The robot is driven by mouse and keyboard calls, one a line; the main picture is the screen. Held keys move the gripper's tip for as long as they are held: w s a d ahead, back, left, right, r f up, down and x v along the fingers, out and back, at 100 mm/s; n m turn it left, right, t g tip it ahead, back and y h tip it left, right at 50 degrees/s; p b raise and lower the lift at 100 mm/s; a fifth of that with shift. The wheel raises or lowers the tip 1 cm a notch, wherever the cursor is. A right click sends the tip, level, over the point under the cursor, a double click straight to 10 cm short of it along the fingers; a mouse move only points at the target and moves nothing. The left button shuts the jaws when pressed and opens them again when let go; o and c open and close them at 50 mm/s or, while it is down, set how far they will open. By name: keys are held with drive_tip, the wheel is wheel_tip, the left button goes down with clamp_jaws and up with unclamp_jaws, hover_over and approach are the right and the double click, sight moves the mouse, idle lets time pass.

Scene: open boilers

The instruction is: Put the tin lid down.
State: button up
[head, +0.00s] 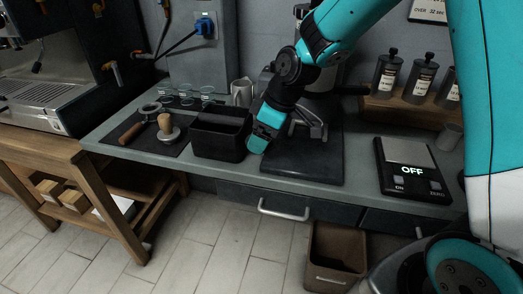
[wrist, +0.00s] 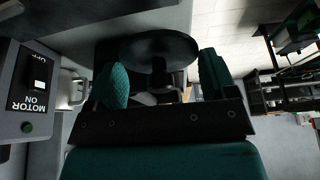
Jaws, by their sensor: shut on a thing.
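My gripper (head: 263,139) is low over the grey counter, just right of a black open box, in the head view. In the wrist view my gripper (wrist: 163,85) has its two teal fingers on either side of the stem or knob under a dark round disc, which looks like the tin lid (wrist: 160,44). The jaws are shut on it. In the head view I cannot make out the lid; my gripper hides that spot. Whether the lid touches the counter is unclear. Labelled tins (head: 387,78) stand on a wooden stand at the right.
The black box (head: 221,137) is close on the left. The grinder's dark base (head: 310,165) is close on the right, and a jug (head: 241,92) is behind. A scale (head: 410,166) reads OFF. A tamper (head: 167,127) is on a black mat. The counter's front edge is near.

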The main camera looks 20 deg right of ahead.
sight(263, 159)
drive_tip(key=shift+f, duration=2.25)
drive_tip(key=shift+f, duration=0.1)
drive_tip(key=shift+f+b, duration=0.25)
drive_tip(key=shift+b, duration=0.2)
drive_tip(key=o, duration=0.8)
drive_tip(key=shift+d, duration=0.1)
